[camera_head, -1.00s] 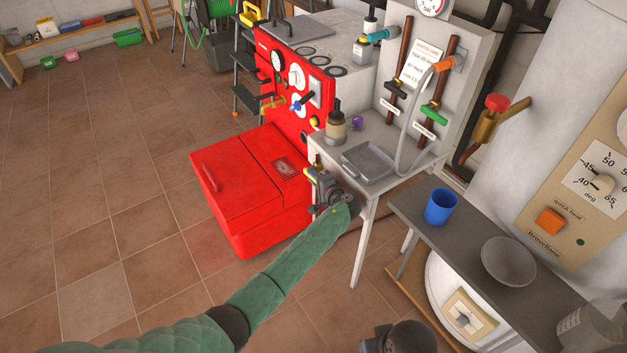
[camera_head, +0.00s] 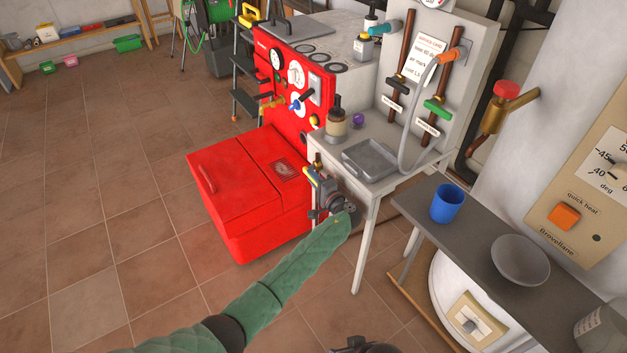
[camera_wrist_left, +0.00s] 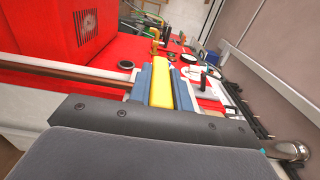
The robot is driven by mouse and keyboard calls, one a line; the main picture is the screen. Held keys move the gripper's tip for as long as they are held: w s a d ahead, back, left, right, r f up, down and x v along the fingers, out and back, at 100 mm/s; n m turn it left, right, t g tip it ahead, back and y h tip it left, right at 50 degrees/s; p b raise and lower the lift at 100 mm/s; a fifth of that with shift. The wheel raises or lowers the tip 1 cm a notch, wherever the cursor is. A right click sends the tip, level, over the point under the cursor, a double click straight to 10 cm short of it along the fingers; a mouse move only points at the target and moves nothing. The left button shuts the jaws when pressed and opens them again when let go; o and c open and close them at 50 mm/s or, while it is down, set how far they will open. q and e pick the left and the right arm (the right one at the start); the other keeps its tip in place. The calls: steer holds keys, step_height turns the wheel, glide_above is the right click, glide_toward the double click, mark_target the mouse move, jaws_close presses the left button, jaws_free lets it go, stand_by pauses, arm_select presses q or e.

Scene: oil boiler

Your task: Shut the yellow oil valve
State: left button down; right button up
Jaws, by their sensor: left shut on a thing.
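The yellow oil valve handle (camera_head: 311,174) is small in the head view, at the near corner of the red boiler, by the grey side table. In the left wrist view the yellow handle (camera_wrist_left: 160,86) lies lengthwise between two blue-grey fingers. My left gripper (camera_head: 317,182) is shut on this handle, and the fingers (camera_wrist_left: 163,82) touch or nearly touch both sides. A copper pipe (camera_wrist_left: 68,73) runs in from the left towards the handle. The valve body is mostly hidden by my gripper. A dark part, probably of my right arm, shows at the bottom edge; its fingers are not visible.
The boiler's red lower box (camera_head: 247,190) stands left of my gripper. The grey side table (camera_head: 385,184) holds a tray and bottle. A dark bench (camera_head: 478,236) with a blue cup (camera_head: 447,204) and bowl (camera_head: 520,260) is at right. The tiled floor at left is clear.

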arm_select(q)
steer(key=shift+f, duration=0.1)
steer(key=c, duration=1.3)
jaws_free()
steer(key=shift+s, duration=0.1)
arm_select(e)
steer(key=shift+f, duration=0.1)
arm_select(q)
steer(key=shift+s+d, duration=0.2)
steer(key=b+v, duration=0.1)
steer(key=v, duration=0.6)
arm_select(e)
steer(key=shift+t, duration=0.3)
steer(key=f, duration=0.5)
steer(key=shift+w+a+f, duration=0.3)
steer(key=shift+w+f, duration=0.05)
steer(key=shift+w, duration=0.05)
arm_select(q)
steer(key=shift+s, duration=0.1)
arm_select(e)
steer(key=shift+d+r, duration=0.15)
steer(key=shift+r, duration=0.05)
